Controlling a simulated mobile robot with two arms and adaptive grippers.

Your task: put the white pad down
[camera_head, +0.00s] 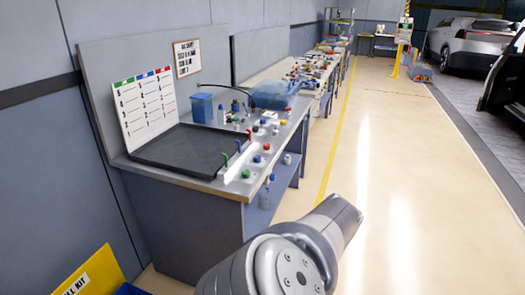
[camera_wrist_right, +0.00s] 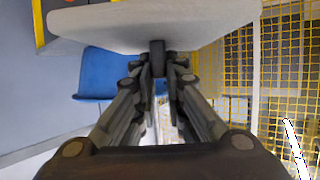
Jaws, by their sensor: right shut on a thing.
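The white pad (camera_wrist_right: 155,27) spans the top of the right wrist view as a broad pale slab. My right gripper (camera_wrist_right: 158,62) is shut on the white pad, with its fingertips meeting at the pad's lower edge. The far side of the pad is hidden. In the head view the pad is not visible, and neither gripper shows; only a grey link of my own arm comes up from the bottom.
A workbench (camera_head: 228,188) holds a black tray (camera_head: 185,150), a blue bin (camera_head: 275,92) and several small colored parts. A yellow kit sign (camera_head: 85,275) stands at lower left. The right wrist view shows a blue object (camera_wrist_right: 95,80) and yellow mesh (camera_wrist_right: 285,50). The floor (camera_head: 385,190) right of the bench is clear.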

